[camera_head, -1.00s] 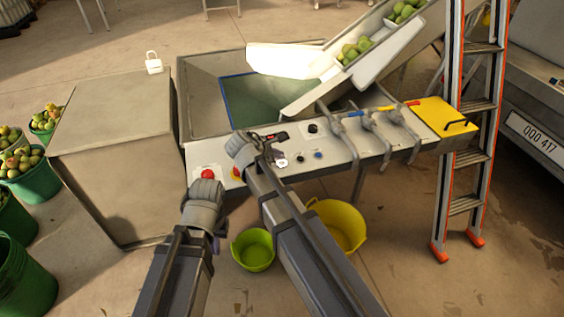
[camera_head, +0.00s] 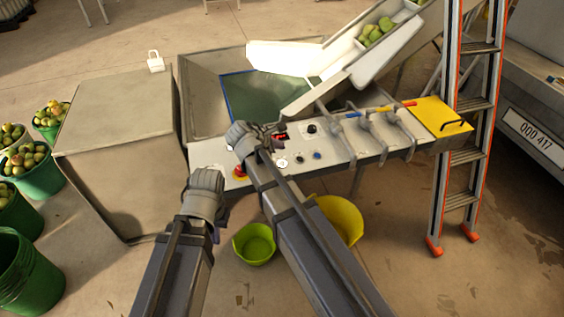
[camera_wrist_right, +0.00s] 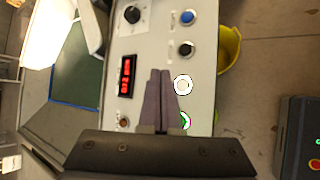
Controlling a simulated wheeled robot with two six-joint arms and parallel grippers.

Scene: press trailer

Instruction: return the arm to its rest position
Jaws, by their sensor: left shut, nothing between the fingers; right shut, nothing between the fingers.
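My left gripper (camera_head: 208,183) is at the front left edge of the press's control panel (camera_head: 340,149). Its fingers are mostly hidden behind its wrist; it holds nothing visible. My right gripper (camera_head: 268,133) is over the panel, near the red display (camera_head: 281,136). In the right wrist view its two dark fingers (camera_wrist_right: 161,84) are together and empty, between the red display (camera_wrist_right: 127,76) and a white ringed button (camera_wrist_right: 183,85). A green-lit button (camera_wrist_right: 186,120) is partly covered by the finger. I cannot tell whether the fingers touch the panel.
A red stop button (camera_head: 240,171) sits beside my left gripper. A large metal box (camera_head: 115,150) is left; green and yellow buckets (camera_head: 254,244) are below.

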